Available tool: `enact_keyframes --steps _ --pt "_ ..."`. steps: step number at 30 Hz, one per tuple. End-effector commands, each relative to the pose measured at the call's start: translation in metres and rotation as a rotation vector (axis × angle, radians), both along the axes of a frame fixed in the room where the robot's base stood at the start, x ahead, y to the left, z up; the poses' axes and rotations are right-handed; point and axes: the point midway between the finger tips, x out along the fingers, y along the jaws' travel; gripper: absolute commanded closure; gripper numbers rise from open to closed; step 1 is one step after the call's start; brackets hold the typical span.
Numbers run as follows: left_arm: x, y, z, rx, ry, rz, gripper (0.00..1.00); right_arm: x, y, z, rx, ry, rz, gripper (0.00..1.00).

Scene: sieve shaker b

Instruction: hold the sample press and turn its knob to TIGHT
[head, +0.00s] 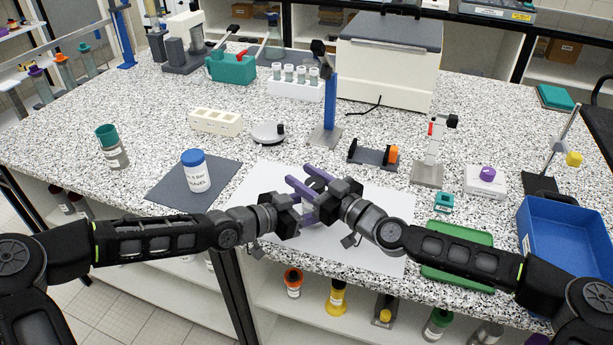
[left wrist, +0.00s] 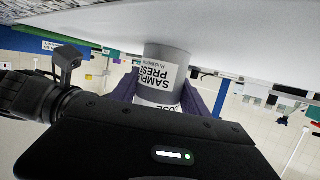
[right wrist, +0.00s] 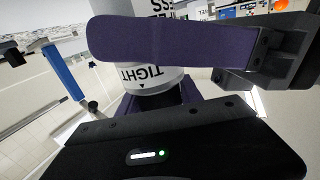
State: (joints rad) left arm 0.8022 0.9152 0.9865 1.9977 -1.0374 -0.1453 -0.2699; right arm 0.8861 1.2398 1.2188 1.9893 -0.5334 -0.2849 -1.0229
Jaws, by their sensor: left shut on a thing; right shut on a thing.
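The sample press (left wrist: 170,58) is a grey cylinder with a white label reading SAMPLE PRESS, upside down in the left wrist view. Its white knob (right wrist: 150,76) shows the word TIGHT and a small dark mark in the right wrist view; part of a word ending in OSE shows in the left wrist view. My left gripper (head: 298,201) is shut on the press body, one purple finger crossing it in the right wrist view. My right gripper (head: 319,194) is shut on the knob end. In the head view the grippers mostly hide the press.
A white sheet (head: 375,225) lies beneath the grippers. A blue-lidded jar (head: 197,178) stands on a dark mat (head: 165,187) at left. At right are a green tray (head: 470,242) and a blue bin (head: 565,245). A blue stand (head: 329,105) rises behind.

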Motion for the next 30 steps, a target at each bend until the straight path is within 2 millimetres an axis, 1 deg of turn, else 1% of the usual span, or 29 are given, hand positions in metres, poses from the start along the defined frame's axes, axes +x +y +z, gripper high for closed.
enact_keyframes --steps 2,9,15,21,30 --pt "-0.001 -0.001 -0.001 0.001 0.002 -0.002 1.0 -0.001 0.002 0.003 0.011 -0.001 0.066 0.98" --pt "-0.001 -0.001 -0.001 0.003 0.001 -0.004 1.0 -0.005 0.005 0.002 0.006 0.003 0.269 0.98" --pt "-0.002 -0.001 -0.001 0.005 0.001 -0.006 1.0 -0.009 0.006 0.0 -0.002 0.004 0.411 0.98" --pt "-0.002 -0.002 -0.001 0.004 0.001 -0.007 1.0 -0.012 0.007 -0.001 -0.005 0.002 0.502 0.98" --pt "-0.002 -0.002 -0.001 0.004 0.002 -0.007 1.0 -0.015 0.007 0.0 -0.003 -0.002 0.54 0.98"
